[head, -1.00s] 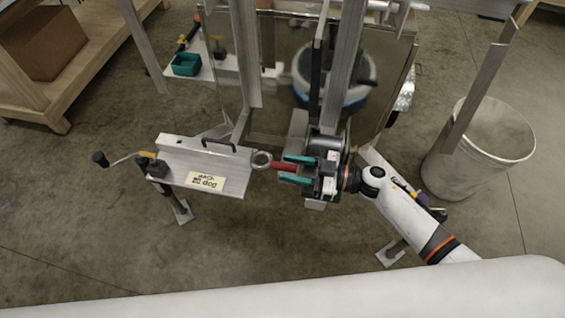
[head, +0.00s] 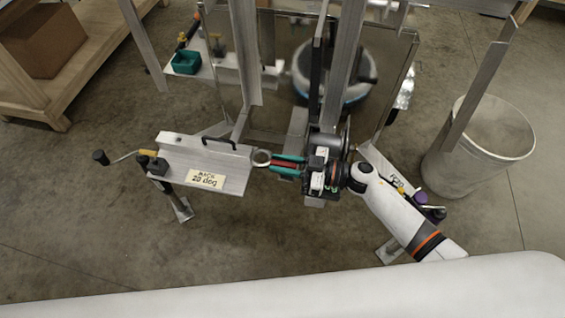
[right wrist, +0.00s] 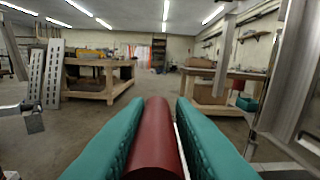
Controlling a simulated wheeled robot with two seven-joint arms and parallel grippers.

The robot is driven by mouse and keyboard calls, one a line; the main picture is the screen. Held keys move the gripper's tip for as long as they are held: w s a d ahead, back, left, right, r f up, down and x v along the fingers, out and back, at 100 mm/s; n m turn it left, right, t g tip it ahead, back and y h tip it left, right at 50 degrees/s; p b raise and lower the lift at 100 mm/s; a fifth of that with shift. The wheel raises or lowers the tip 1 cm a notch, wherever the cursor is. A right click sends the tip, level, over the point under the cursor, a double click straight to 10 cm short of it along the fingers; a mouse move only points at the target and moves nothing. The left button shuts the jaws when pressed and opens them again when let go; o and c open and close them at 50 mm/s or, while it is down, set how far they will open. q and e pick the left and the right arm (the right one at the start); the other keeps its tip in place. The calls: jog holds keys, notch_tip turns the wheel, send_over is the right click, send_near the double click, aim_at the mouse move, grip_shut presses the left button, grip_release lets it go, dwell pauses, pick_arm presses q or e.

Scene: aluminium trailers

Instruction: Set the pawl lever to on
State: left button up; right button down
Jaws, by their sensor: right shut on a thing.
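The red grip of the lever (head: 286,165) is at the winch on the trailer's middle post. It shows as a dark red cylinder in the right wrist view (right wrist: 154,140). My right gripper (head: 278,165) has its teal fingers along both sides of the red grip and is shut on it. The fingers also flank it in the right wrist view (right wrist: 157,112). The dark winch body (head: 327,143) is partly hidden behind my gripper. The lever's base and any on or off marking are hidden. My left gripper is not in view.
A crank handle (head: 100,157) sticks out at left. A grey bin (head: 480,150) stands at right. The floor in front is clear.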

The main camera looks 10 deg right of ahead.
jog(key=shift+m+p, duration=0.3)
jog(key=shift+p, duration=0.05)
jog(key=shift+w+d+r+m+p, duration=0.3)
jog(key=shift+w+r+m+p, duration=0.1)
jog(key=shift+w+m+p, duration=0.6)
jog(key=shift+w+d+r+m+p, duration=0.3)
jog(key=shift+w+m+p, duration=0.45)
jog(key=shift+m, duration=0.45)
jog(key=shift+w+d+r+m+p, duration=0.25)
jog(key=shift+w+r+m+p, duration=0.2)
jog(key=shift+w+m+p, duration=0.45)
jog(key=shift+s, duration=0.15)
